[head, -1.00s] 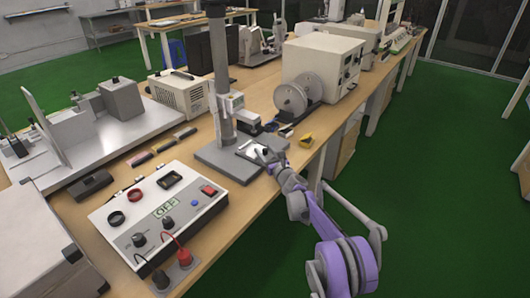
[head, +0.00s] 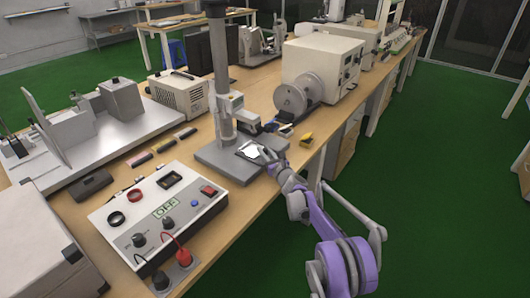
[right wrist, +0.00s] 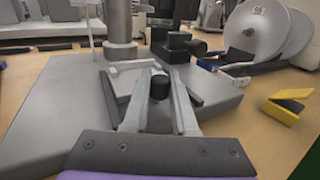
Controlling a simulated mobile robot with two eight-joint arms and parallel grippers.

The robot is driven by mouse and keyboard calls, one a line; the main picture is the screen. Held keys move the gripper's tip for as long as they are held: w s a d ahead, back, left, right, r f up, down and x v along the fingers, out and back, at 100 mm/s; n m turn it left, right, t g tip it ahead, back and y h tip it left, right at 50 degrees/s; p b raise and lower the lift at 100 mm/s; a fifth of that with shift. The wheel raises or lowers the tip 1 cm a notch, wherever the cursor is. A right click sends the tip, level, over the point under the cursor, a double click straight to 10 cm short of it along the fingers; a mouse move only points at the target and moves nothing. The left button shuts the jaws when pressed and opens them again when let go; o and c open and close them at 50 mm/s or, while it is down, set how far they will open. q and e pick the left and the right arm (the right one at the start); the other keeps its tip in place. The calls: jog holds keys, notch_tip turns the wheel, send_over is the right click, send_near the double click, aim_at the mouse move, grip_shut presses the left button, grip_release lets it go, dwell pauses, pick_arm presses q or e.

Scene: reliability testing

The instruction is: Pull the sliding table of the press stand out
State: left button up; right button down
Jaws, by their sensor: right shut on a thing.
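The press stand has a grey base plate (head: 216,160) and an upright column (head: 220,75) on the workbench. Its sliding table (head: 247,151) is a small light plate low at the front of the column. My right gripper (head: 266,154) is at the table's near right edge. In the right wrist view, my right gripper (right wrist: 160,100) has its fingers on either side of a black knob (right wrist: 160,87) and is shut on it. The fingers partly hide the sliding table there. My left gripper is not in view.
A control box (head: 160,215) with knobs and a red switch lies left of the stand. A reel (head: 292,95) stands behind it, and a yellow-and-black piece (head: 306,139) lies to the right. The bench's front edge is close to my right arm; the green floor beyond is clear.

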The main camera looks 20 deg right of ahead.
dwell(0.8)
jog(key=s+d, duration=0.1)
jog(key=s, duration=0.1)
jog(key=s+d, duration=0.4)
jog(key=shift+s+d, duration=0.1)
jog(key=shift+s, duration=0.2)
jog(key=c, duration=0.7)
grip_release()
jog(key=s+d, duration=0.2)
jog(key=s, duration=0.8)
jog(key=shift+s, duration=0.3)
